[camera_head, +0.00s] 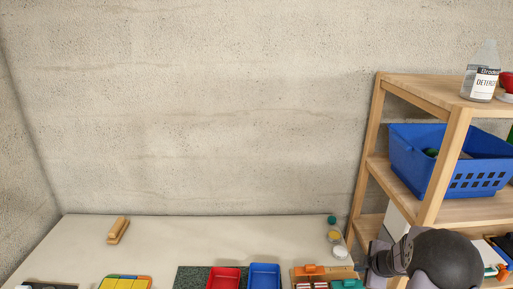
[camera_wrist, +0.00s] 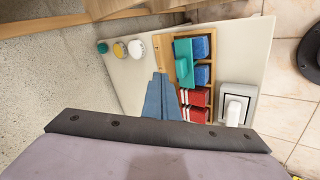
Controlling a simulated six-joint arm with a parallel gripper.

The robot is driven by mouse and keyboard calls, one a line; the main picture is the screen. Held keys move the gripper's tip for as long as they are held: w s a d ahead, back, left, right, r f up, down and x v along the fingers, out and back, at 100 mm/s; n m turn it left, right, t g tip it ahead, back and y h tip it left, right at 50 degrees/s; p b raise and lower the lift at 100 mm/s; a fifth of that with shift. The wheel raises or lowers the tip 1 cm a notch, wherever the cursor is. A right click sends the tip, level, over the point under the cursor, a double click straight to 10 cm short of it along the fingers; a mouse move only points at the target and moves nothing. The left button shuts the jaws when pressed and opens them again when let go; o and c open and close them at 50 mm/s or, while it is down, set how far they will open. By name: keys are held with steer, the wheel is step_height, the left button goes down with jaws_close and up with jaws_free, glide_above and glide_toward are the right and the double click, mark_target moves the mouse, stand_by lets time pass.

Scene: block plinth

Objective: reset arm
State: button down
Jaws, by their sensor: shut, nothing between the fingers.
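My gripper (camera_wrist: 157,131) shows in the wrist view as a dark bar with screws across the lower part of the picture. It is shut, with nothing held in it. In the head view my arm is at the lower right, in front of the wooden shelf (camera_head: 452,132); the fingertips cannot be made out there. The wrist view looks down past the gripper at the pale table top (camera_wrist: 210,32). No object is seen touching the gripper.
Red (camera_head: 223,279) and blue (camera_head: 264,277) trays stand at the front. A wooden brush (camera_head: 118,230) lies left. The shelf bears a blue basket (camera_head: 450,170) and bottle (camera_head: 483,84). The table's middle is clear.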

steer(key=s+d+f+m+g+h, duration=0.1)
steer(key=s+d+f+m+g, duration=0.15)
steer(key=s, duration=0.25)
steer(key=s+d+f+m+g+h, duration=0.1)
steer(key=s+d+m+h, duration=0.1)
steer(key=s+m, duration=0.3)
steer(key=s+d+f+m+g+h, duration=0.1)
steer(key=s+d+f+m+g, duration=0.15)
steer(key=s, duration=0.35)
steer(key=s+a+r+m+g+y, duration=0.2)
steer(key=s+a+m, duration=0.1)
steer(key=s+a, duration=0.5)
steer(key=s+a+r+m+g+y, duration=0.2)
steer(key=s+a+m, duration=0.2)
steer(key=s+a, duration=0.5)
steer(key=w+a+r+n+t+b, duration=0.2)
steer(key=w+a+r, duration=0.1)
steer(key=a, duration=0.6)
steer(key=shift+a+r+n+t, duration=0.3)
steer(key=shift+r, duration=0.55)
